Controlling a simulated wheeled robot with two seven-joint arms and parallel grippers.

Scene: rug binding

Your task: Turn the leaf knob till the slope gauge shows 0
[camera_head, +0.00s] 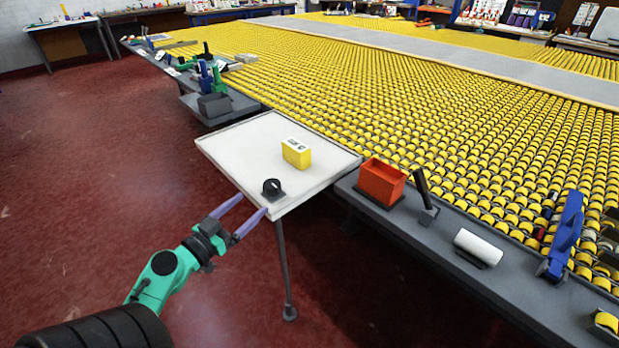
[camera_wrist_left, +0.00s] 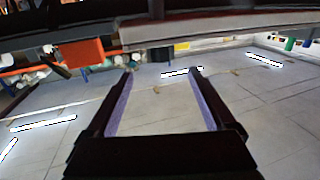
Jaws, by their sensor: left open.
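The black leaf knob (camera_head: 272,187) stands on a dark plate near that corner. The yellow slope gauge (camera_head: 296,154) sits farther back on the leaf; its top display is too small to read. My left gripper (camera_head: 254,203) is open and empty, its two purple fingers pointing at the knob from just off the leaf's near edge. In the left wrist view, which is upside down, the dark knob (camera_wrist_left: 160,56) shows beyond and between the fingertips, apart from them. My right gripper is out of view.
An orange bin (camera_head: 382,182), a black-handled tool (camera_head: 425,193), a white roll (camera_head: 478,247) and a blue tool (camera_head: 565,236) stand on the grey ledge right of the leaf. A bed of yellow rollers (camera_head: 420,110) lies behind. Red floor to the left is clear.

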